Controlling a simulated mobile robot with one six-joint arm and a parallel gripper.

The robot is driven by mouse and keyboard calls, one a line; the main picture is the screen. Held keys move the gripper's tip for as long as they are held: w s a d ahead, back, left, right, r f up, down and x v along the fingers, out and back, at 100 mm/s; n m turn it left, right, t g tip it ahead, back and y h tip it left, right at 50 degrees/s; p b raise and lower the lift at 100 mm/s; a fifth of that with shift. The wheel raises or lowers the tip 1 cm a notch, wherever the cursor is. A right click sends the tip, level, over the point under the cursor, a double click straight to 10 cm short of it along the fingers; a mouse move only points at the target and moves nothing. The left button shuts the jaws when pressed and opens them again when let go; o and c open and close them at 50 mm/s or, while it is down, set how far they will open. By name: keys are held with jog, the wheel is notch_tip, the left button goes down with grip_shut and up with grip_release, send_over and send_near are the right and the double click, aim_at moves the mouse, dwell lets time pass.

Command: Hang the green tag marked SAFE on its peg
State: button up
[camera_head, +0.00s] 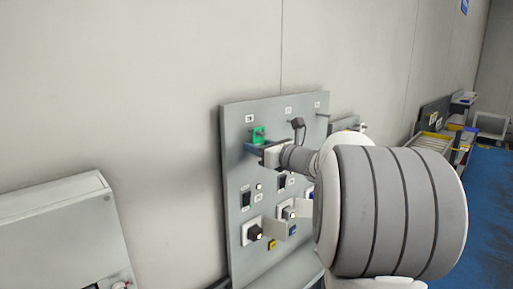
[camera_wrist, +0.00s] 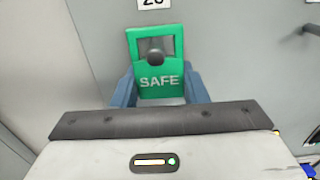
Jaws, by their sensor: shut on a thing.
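The green tag marked SAFE (camera_wrist: 161,84) is upright in front of the grey panel in the wrist view. Its lower part is between the two blue fingers of my gripper (camera_wrist: 160,98), which is shut on it. A dark round peg end (camera_wrist: 155,58) shows within the tag's window-like opening, near its lower edge. I cannot tell how far the tag is along the peg. In the head view the green tag (camera_head: 258,135) is at the upper left of the panel, with my gripper (camera_head: 262,148) just below it.
The grey panel (camera_head: 236,175) carries switches and knobs below the tag. A black knob-like part (camera_head: 297,124) stands out to the right of my gripper. A label plate (camera_wrist: 154,3) is above the tag. A white box (camera_head: 60,225) is at the lower left.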

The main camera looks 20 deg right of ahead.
jog(key=shift+f+b, duration=0.15)
jog(key=shift+b, duration=0.15)
dwell(0.5)
jog(key=o, duration=1.1)
jog(key=shift+w, duration=0.1)
jog(key=b+v, duration=0.1)
jog(key=v, duration=0.9)
dwell(0.6)
